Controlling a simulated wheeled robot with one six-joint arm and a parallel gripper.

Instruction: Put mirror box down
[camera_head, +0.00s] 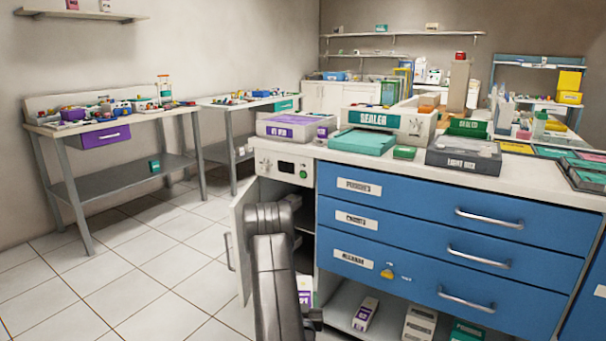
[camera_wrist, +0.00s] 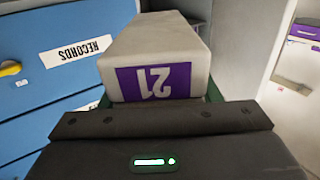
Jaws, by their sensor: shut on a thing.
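My gripper (camera_wrist: 160,120) is shut on a white box with a purple label, which I take to be the mirror box (camera_wrist: 158,45). The label reads "21" upside down in the wrist view. The box sticks out ahead of the gripper, in front of the blue drawers. In the head view my arm reaches down by the open cabinet door and hides most of the gripper. A white box with a purple label (camera_head: 305,291) shows just right of the arm there; I cannot tell if it is the held one.
The blue drawer cabinet (camera_head: 440,230) has an open lower shelf with a white box (camera_head: 365,314) and others. The open cabinet door (camera_head: 240,235) stands left of my arm. The counter carries a teal tray (camera_head: 361,142) and several boxes. Tiled floor at left is clear.

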